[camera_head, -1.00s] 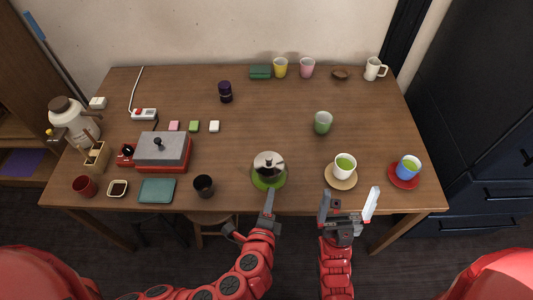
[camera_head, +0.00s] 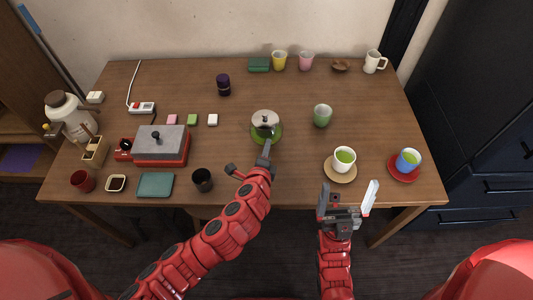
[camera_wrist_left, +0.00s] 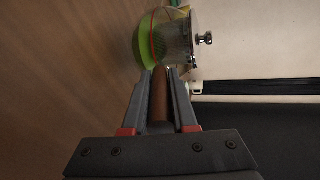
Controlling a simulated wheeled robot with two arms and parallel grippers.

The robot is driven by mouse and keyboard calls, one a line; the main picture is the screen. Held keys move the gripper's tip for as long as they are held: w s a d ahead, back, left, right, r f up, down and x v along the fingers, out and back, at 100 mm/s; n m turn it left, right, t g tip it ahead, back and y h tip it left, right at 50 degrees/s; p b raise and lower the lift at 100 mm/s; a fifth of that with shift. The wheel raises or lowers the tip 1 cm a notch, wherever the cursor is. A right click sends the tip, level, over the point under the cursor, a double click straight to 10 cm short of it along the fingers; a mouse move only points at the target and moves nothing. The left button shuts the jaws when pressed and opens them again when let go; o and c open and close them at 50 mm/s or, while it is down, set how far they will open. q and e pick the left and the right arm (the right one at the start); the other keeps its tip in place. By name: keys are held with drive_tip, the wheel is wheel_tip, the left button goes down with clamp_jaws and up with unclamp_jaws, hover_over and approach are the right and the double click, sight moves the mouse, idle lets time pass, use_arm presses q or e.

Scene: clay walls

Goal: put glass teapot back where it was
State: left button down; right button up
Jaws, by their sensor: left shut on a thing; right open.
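The glass teapot (camera_head: 265,120) has a silver lid with a dark knob and green liquid inside. It is over the middle of the table in the head view. My left gripper (camera_head: 266,150) is shut on its brown handle (camera_wrist_left: 159,97). In the left wrist view the teapot (camera_wrist_left: 168,38) lies beyond the fingertips, with the handle between the fingers. I cannot tell whether its base touches the table. My right gripper (camera_head: 347,195) is open and empty at the front edge, below the cup on the tan saucer.
A green cup (camera_head: 322,116) stands right of the teapot. A white cup of tea (camera_head: 344,158) and a blue cup (camera_head: 408,160) stand on saucers at right. A grey-topped red box (camera_head: 160,147) and a black cup (camera_head: 202,180) are left. The table centre behind the teapot is clear.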

use_arm(q)
wheel_tip(320, 180, down, 3)
drive_tip(key=shift+f, duration=0.15)
drive_tip(key=shift+f, duration=0.25)
drive_tip(key=c, duration=0.7)
unclamp_jaws()
drive_tip(key=shift+r, duration=0.1)
